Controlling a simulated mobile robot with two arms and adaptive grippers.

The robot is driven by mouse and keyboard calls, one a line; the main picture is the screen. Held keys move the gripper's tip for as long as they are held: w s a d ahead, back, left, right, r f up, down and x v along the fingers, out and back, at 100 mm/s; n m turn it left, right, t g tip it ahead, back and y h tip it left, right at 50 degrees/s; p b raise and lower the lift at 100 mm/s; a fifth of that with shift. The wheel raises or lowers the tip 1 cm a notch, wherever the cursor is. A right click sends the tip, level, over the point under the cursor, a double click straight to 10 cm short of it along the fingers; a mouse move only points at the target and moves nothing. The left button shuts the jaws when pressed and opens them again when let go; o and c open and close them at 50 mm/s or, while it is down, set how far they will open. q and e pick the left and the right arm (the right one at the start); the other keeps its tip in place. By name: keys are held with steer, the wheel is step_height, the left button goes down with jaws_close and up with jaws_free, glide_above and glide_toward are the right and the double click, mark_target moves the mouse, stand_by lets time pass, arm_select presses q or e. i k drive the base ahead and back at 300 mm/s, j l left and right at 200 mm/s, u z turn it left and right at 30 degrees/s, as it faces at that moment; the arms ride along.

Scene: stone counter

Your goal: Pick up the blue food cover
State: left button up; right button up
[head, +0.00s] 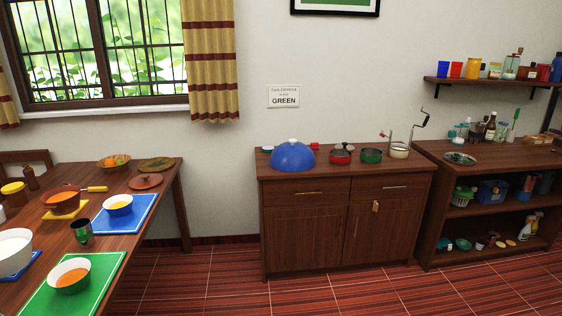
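The blue food cover (292,157) is a dome with a small light knob on top. It sits at the left part of the top of a brown wooden cabinet (346,222) against the wall, in the middle of the head view. Neither of my grippers shows in this view, and nothing is touching the cover from my side.
A red pot (341,154) and a green pot (371,155) stand right of the cover. A dining table (160,187) with bowls and mats is at the left, and open shelves (493,211) are at the right. Tiled floor (215,283) is clear before the cabinet.

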mark_target(292, 156)
steer(key=i+z, duration=0.15)
steer(key=i, duration=0.5)
steer(key=i+j+z, duration=0.15)
steer(key=i, duration=0.55)
steer(key=i+j+z, duration=0.15)
steer(key=i, duration=0.5)
